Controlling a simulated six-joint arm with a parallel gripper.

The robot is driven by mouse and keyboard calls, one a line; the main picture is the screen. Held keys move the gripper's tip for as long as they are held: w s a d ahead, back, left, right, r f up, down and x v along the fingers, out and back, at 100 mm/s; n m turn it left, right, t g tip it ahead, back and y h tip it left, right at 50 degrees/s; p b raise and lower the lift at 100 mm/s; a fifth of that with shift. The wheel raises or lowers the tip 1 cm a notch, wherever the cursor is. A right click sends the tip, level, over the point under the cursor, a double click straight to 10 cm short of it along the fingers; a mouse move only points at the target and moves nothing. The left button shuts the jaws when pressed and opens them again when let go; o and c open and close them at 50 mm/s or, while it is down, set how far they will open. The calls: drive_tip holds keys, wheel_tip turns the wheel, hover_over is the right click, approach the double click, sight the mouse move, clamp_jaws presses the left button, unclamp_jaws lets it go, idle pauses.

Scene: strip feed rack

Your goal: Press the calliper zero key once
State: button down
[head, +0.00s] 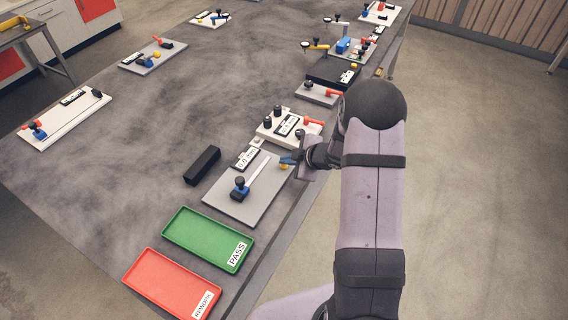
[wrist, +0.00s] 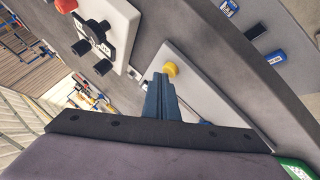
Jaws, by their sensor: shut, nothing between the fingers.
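The calliper station is a grey plate (head: 217,206) near the table's right edge in the head view. It carries a silver beam (head: 259,173), a blue slider (head: 240,193) with a black knob, and a display (head: 246,158) whose digits are too small to read surely. A round yellow key (head: 284,167) sits at the plate's right end and also shows in the wrist view (wrist: 170,69). My gripper (head: 286,160) is shut and empty. Its blue fingertips (wrist: 161,77) are right beside the yellow key; I cannot tell whether they touch it.
A white plate (head: 267,138) with black knobs, a display and a red handle stands just behind. A black block (head: 202,165) lies to the left. Green PASS (head: 180,238) and red REWORK (head: 134,277) trays lie in front. The table's middle is clear.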

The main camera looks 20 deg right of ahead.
drive_tip(key=shift+r+p, duration=0.8)
drive_tip(key=shift+r, duration=0.1)
wheel_tip(320, 180, up, 5)
drive_tip(key=p, duration=0.4)
drive_tip(key=shift+p, duration=0.4)
idle(0.4)
